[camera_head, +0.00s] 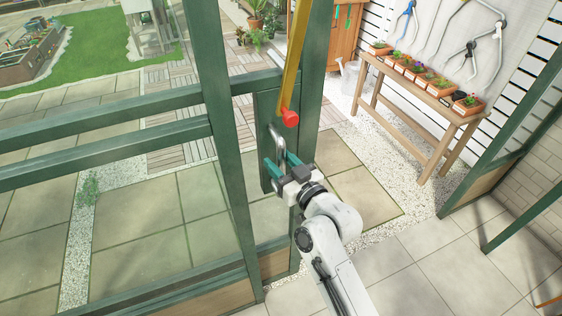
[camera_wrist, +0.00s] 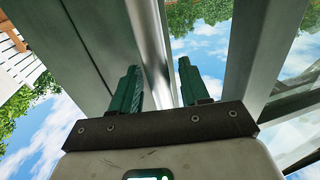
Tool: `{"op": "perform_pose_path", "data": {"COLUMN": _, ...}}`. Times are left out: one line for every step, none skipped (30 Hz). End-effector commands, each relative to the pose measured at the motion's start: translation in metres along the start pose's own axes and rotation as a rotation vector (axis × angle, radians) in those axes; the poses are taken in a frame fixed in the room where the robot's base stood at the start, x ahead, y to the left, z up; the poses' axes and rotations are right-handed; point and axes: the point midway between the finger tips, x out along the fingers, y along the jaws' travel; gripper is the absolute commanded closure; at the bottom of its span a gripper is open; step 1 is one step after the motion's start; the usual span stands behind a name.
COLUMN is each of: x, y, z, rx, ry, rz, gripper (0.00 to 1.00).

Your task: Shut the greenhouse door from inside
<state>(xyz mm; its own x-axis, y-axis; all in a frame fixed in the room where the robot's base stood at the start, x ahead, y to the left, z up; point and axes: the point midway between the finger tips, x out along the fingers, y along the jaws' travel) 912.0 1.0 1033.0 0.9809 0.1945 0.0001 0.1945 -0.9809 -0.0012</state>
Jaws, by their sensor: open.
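The green-framed glass door (camera_head: 266,112) stands in front of me, with an upright silver pull handle (camera_head: 279,143) on its edge. An open gap lies to its right, towards the potting area. My gripper (camera_head: 280,171) is at the lower end of the handle, with its teal fingers apart. In the wrist view, the silver handle bar (camera_wrist: 152,45) runs between the two open fingers of my gripper (camera_wrist: 160,88). Whether either finger touches the bar cannot be told.
A yellow bar with a red end (camera_head: 290,117) hangs just above the handle. A green post (camera_head: 482,180) stands at the right. Tiled floor (camera_head: 425,280) is clear nearby.

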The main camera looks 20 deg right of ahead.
Motion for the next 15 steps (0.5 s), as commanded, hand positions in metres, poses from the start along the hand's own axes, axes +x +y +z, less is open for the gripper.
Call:
{"op": "perform_pose_path", "data": {"x": -0.0001, "y": -0.0001, "z": 0.0000, "rx": 0.000, "ry": 0.000, "rz": 0.000, "gripper": 0.54}}
{"op": "perform_pose_path", "data": {"x": -0.0002, "y": -0.0001, "z": 0.0000, "rx": 0.000, "ry": 0.000, "rz": 0.000, "gripper": 0.57}}
{"op": "perform_pose_path", "data": {"x": -0.0002, "y": 0.0000, "z": 0.0000, "rx": 0.000, "ry": 0.000, "rz": 0.000, "gripper": 0.61}}
{"op": "perform_pose_path", "data": {"x": -0.0002, "y": 0.0000, "z": 0.0000, "rx": 0.000, "ry": 0.000, "rz": 0.000, "gripper": 0.64}}
{"op": "perform_pose_path", "data": {"x": -0.0002, "y": 0.0000, "z": 0.0000, "rx": 0.000, "ry": 0.000, "rz": 0.000, "gripper": 0.67}}
{"op": "perform_pose_path", "data": {"x": -0.0003, "y": -0.0001, "z": 0.0000, "rx": 0.000, "ry": 0.000, "rz": 0.000, "gripper": 0.71}}
{"op": "perform_pose_path", "data": {"x": -0.0003, "y": 0.0000, "z": 0.0000, "rx": 0.000, "ry": 0.000, "rz": 0.000, "gripper": 0.74}}
{"op": "perform_pose_path", "data": {"x": -0.0003, "y": 0.0000, "z": 0.0000, "rx": 0.000, "ry": 0.000, "rz": 0.000, "gripper": 0.77}}
{"op": "perform_pose_path", "data": {"x": -0.0003, "y": 0.0000, "z": 0.0000, "rx": 0.000, "ry": 0.000, "rz": 0.000, "gripper": 0.80}}
{"op": "perform_pose_path", "data": {"x": -0.0004, "y": 0.0000, "z": 0.0000, "rx": 0.000, "ry": 0.000, "rz": 0.000, "gripper": 0.83}}
{"op": "perform_pose_path", "data": {"x": -0.0004, "y": 0.0000, "z": 0.0000, "rx": 0.000, "ry": 0.000, "rz": 0.000, "gripper": 0.86}}
{"op": "perform_pose_path", "data": {"x": -0.0004, "y": 0.0000, "z": 0.0000, "rx": 0.000, "ry": 0.000, "rz": 0.000, "gripper": 0.90}}
{"op": "perform_pose_path", "data": {"x": -0.0004, "y": 0.0000, "z": 0.0000, "rx": 0.000, "ry": 0.000, "rz": 0.000, "gripper": 0.93}}
{"op": "perform_pose_path", "data": {"x": -0.0004, "y": 0.0000, "z": 0.0000, "rx": 0.000, "ry": 0.000, "rz": 0.000, "gripper": 0.96}}
{"op": "perform_pose_path", "data": {"x": -0.0004, "y": 0.0000, "z": -0.0001, "rx": 0.000, "ry": 0.000, "rz": 0.000, "gripper": 0.99}}
